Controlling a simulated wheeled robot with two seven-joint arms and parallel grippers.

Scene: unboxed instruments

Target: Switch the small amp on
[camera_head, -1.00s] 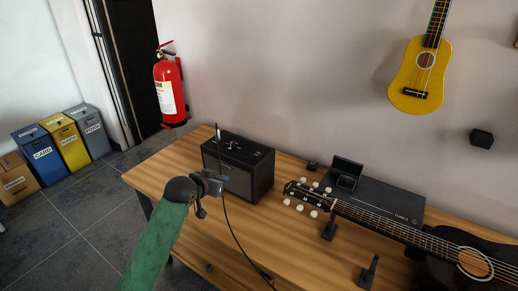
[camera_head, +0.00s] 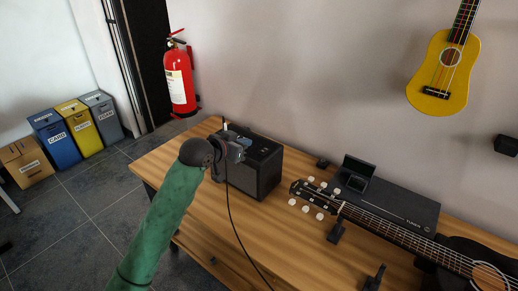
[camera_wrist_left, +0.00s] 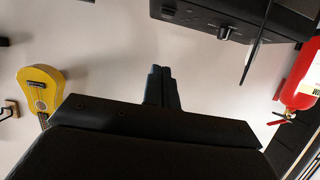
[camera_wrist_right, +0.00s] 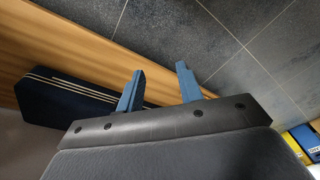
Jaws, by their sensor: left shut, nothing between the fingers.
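The small amp (camera_head: 268,172) is a black box standing on the wooden table, with controls on its top panel. Its upper part also shows upside down in the left wrist view (camera_wrist_left: 200,14), with dark knobs along it. My left gripper (camera_head: 243,144) is shut and empty at the amp's upper left; in the picture it overlaps the amp's top and hides part of the panel. Its closed fingers (camera_wrist_left: 161,86) show apart from the amp in the left wrist view. I cannot tell the switch's position. My right gripper (camera_wrist_right: 158,84) is open and empty.
A black cable (camera_head: 233,222) runs down past the amp's left side. The black guitar (camera_head: 390,226) lies on stands at the right, before a dark tuner box (camera_head: 405,208). A fire extinguisher (camera_head: 180,82) and yellow ukulele (camera_head: 443,70) hang behind. The front table area (camera_head: 265,225) is mostly clear.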

